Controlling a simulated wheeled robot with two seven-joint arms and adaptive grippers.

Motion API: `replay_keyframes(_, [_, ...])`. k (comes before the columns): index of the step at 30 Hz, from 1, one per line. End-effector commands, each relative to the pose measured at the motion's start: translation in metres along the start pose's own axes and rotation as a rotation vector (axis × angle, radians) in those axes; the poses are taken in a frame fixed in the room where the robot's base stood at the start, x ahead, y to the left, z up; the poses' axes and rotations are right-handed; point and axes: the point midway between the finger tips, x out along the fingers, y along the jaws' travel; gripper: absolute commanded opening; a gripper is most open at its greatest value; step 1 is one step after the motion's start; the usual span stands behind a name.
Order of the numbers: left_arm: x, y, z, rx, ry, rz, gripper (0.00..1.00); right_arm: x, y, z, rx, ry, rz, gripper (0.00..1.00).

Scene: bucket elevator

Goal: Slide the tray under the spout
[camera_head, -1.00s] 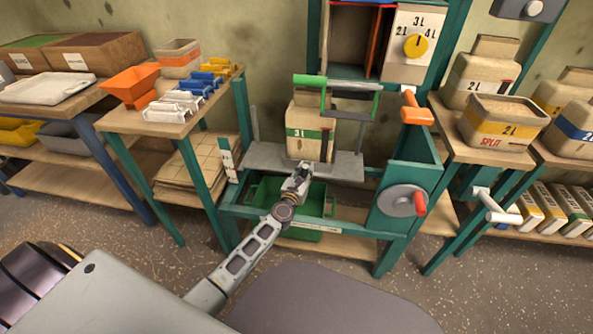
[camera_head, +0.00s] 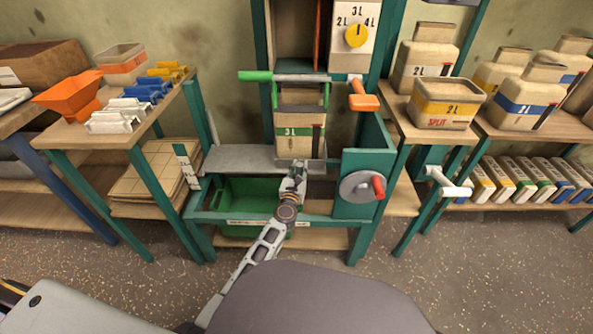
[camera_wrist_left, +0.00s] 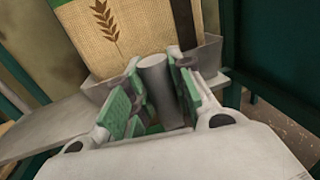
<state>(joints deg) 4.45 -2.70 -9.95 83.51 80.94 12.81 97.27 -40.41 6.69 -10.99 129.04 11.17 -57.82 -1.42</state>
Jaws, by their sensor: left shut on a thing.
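The grey tray (camera_wrist_left: 212,52) holds an upright tan 3 L bag (camera_head: 301,132) and stands at the right end of a grey shelf (camera_head: 240,160). My left gripper (camera_head: 294,179) is in front of the tray. In the left wrist view its green-padded fingers (camera_wrist_left: 158,98) are shut on the tray's grey upright handle (camera_wrist_left: 154,80). The spout (camera_head: 300,78) is directly above the bag, with green bars down both sides of the bag's top. The spout's opening is hidden. My right gripper is out of view.
An orange-handled lever (camera_head: 364,98) and a green box with a red-handled crank (camera_head: 362,186) stand right of the tray. A green bin (camera_head: 236,198) sits below the shelf. The shelf's left part is bare.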

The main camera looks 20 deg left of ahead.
Motion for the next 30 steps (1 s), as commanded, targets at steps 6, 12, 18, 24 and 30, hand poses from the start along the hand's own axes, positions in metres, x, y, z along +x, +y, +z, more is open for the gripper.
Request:
replay_keyframes(6, [-0.0005,-0.0062,-0.0002,-0.002,0.001,-0.011,0.00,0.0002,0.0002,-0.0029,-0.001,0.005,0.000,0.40])
replay_keyframes(12, [-0.0005,-0.0064,-0.0001,-0.003,0.001,-0.012,0.41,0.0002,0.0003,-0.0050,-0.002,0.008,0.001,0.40])
replay_keyframes(18, [-0.0003,-0.0043,0.0000,-0.002,0.001,-0.008,0.46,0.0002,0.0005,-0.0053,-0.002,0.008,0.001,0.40])
replay_keyframes(24, [-0.0002,-0.0033,0.0002,-0.002,0.000,-0.006,0.46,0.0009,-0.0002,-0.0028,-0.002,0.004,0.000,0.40])
replay_keyframes(30, [-0.0004,-0.0014,0.0003,-0.001,0.000,-0.005,0.46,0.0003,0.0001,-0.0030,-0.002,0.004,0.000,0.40])
